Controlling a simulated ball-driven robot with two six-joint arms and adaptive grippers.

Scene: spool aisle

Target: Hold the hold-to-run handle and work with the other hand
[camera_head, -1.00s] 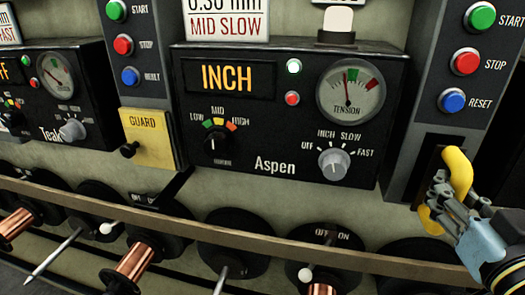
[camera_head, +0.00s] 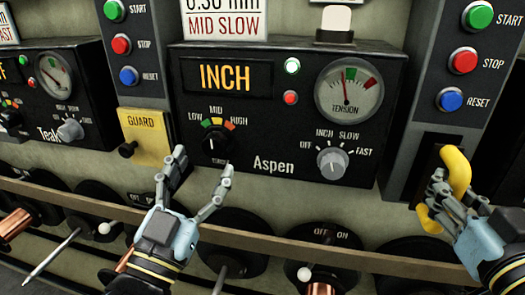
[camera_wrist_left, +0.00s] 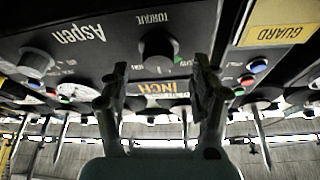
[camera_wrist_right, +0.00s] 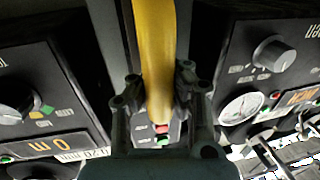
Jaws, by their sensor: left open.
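The yellow hold-to-run handle (camera_head: 456,176) sits in a dark recess at the right of the head view. My right gripper (camera_head: 440,200) is closed around it; in the right wrist view the handle (camera_wrist_right: 155,60) runs down between the fingers. My left gripper (camera_head: 204,172) is open and empty, just below the Aspen panel (camera_head: 290,172). The torque knob (camera_head: 215,144), marked LOW, MID, HIGH, is just above its fingertips; it also shows in the left wrist view (camera_wrist_left: 158,46), beyond the fingers. The display (camera_head: 226,77) reads INCH. The grey speed knob (camera_head: 332,163) points up toward INCH.
A yellow GUARD plate (camera_head: 146,132) with a black knob is left of the panel. The tension gauge (camera_head: 349,88) is at upper right. START, STOP and RESET buttons (camera_head: 463,60) are above the handle. A rail (camera_head: 300,247) and spools run below.

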